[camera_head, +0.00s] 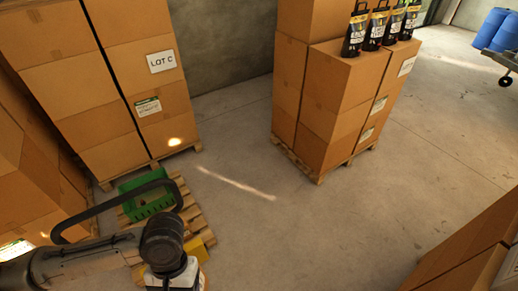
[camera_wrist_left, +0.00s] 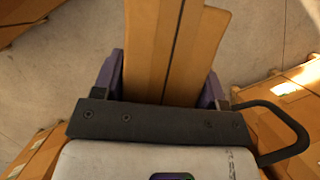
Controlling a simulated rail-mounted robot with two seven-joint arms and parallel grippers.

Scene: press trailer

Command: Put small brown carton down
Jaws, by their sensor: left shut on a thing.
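The small brown carton (camera_wrist_left: 145,45) fills the upper middle of the left wrist view, with a dark seam along its length. My left gripper (camera_wrist_left: 163,88) is shut on it, with a purple finger on each side. The carton's far end runs out of the picture, and its near end is hidden behind the gripper body. In the head view my left arm reaches over a low wooden pallet (camera_head: 192,208) at the lower left, and its fingers are hidden. A yellow-brown patch (camera_head: 199,247) shows beside the wrist; I cannot tell if it is the carton. My right gripper is not in view.
A green crate (camera_head: 150,204) sits on the low pallet. Tall carton stacks stand behind it (camera_head: 110,75) and at the centre (camera_head: 315,105), the latter topped with black bottles (camera_head: 376,30). More cartons (camera_head: 470,245) are at lower right. The concrete floor (camera_head: 290,235) between is clear.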

